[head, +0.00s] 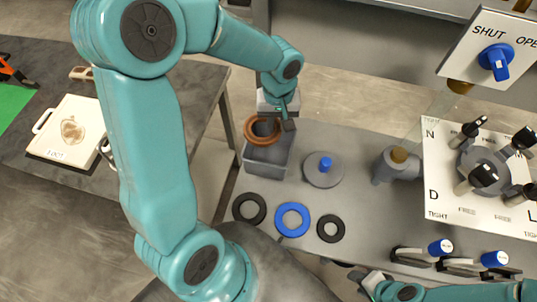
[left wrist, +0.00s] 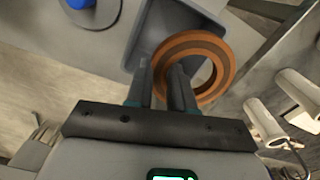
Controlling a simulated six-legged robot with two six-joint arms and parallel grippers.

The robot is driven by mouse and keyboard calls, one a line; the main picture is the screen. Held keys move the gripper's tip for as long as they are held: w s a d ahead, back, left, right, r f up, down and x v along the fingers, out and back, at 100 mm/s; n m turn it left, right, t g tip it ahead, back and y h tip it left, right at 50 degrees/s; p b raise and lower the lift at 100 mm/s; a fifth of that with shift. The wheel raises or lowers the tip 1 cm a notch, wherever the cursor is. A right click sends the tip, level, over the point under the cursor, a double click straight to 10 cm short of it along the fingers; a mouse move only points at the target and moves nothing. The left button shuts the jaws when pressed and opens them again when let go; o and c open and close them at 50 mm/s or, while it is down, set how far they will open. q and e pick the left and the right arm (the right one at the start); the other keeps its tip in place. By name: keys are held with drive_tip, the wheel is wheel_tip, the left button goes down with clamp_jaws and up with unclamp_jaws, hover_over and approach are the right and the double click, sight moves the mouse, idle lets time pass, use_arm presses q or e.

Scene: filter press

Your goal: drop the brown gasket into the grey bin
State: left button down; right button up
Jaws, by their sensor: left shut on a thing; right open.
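The brown gasket (head: 249,131) is a ring held by my left gripper (head: 287,118) over the grey bin (head: 266,171). In the left wrist view the fingers of my left gripper (left wrist: 162,75) are shut on one side of the gasket (left wrist: 229,66). There the gasket overlaps the edge of the bin (left wrist: 143,40), part over the opening and part outside it. In the head view it sits at the bin's far rim; whether it touches the rim I cannot tell. My right gripper (head: 368,281) is open and empty at the bottom edge, low in the head view.
Two black rings (head: 249,208) and a blue ring (head: 292,219) lie on the grey bench in front of the bin. A round grey lid with a blue knob (head: 324,170) stands right of it. A lettered panel (head: 440,150) with valves is further right. A dark table (head: 60,190) is left.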

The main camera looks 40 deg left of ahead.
use_arm(q)
drive_tip(key=shift+d+f, duration=0.1)
drive_tip(key=shift+f, duration=0.35)
drive_tip(key=shift+w+a+f, duration=0.1)
drive_tip(key=shift+a+f, duration=0.05)
drive_tip(key=shift+a, duration=0.2)
drive_tip(key=c, duration=1.1)
unclamp_jaws()
drive_tip(key=shift+d, duration=0.1)
drive_tip(key=shift+o, duration=1)
drive_tip(key=shift+d, duration=0.15)
drive_tip(key=shift+a, duration=0.2)
wheel_tip(320, 180, up, 16)
drive_tip(key=shift+r+b, duration=0.25)
drive_tip(key=shift+b, duration=0.15)
drive_tip(key=shift+d, duration=0.2)
